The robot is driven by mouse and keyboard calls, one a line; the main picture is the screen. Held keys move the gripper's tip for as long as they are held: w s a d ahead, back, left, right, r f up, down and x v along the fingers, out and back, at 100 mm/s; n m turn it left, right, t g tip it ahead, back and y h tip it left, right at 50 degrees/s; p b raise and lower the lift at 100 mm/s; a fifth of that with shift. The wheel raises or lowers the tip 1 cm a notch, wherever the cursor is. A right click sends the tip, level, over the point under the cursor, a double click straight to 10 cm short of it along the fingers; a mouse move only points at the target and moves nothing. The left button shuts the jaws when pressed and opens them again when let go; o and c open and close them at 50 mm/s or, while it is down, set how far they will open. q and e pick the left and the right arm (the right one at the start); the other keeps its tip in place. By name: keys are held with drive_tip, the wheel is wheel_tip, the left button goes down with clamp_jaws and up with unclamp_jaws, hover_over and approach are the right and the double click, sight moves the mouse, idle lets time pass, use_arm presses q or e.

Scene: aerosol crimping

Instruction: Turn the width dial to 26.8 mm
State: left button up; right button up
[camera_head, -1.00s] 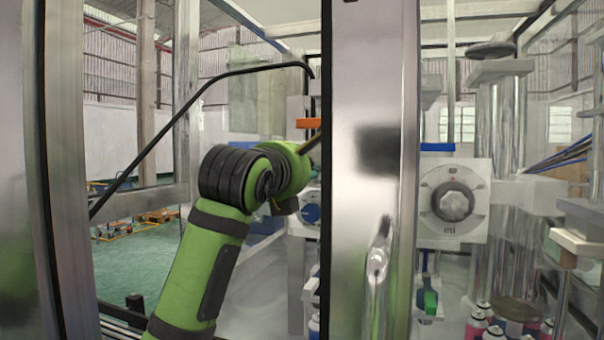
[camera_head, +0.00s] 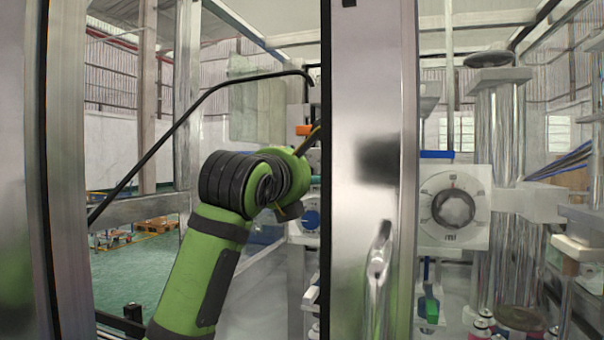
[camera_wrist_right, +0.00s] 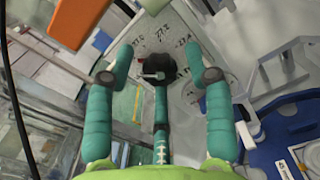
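In the right wrist view, a black knob (camera_wrist_right: 157,68) with a pale pointer bar sits on a light grey plate (camera_wrist_right: 185,30) with handwritten-looking numbers around it, too blurred to read surely. My right gripper (camera_wrist_right: 158,76) is open, its teal fingers spread to the left and right of the knob, with a third finger below it. No finger clearly touches the knob. In the head view my green right arm reaches into the frame, and its gripper end is mostly hidden behind the metal post. My left gripper is not in view.
In the head view a wide metal post (camera_head: 370,60) stands right of my arm. Beyond it is another dial (camera_head: 453,208) marked "ml". An orange part (camera_head: 304,130) sits above my wrist. A blue round part (camera_wrist_right: 285,150) lies right of the gripper in the wrist view.

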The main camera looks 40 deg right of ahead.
drive_tip(key=v, duration=1.2)
idle(0.5)
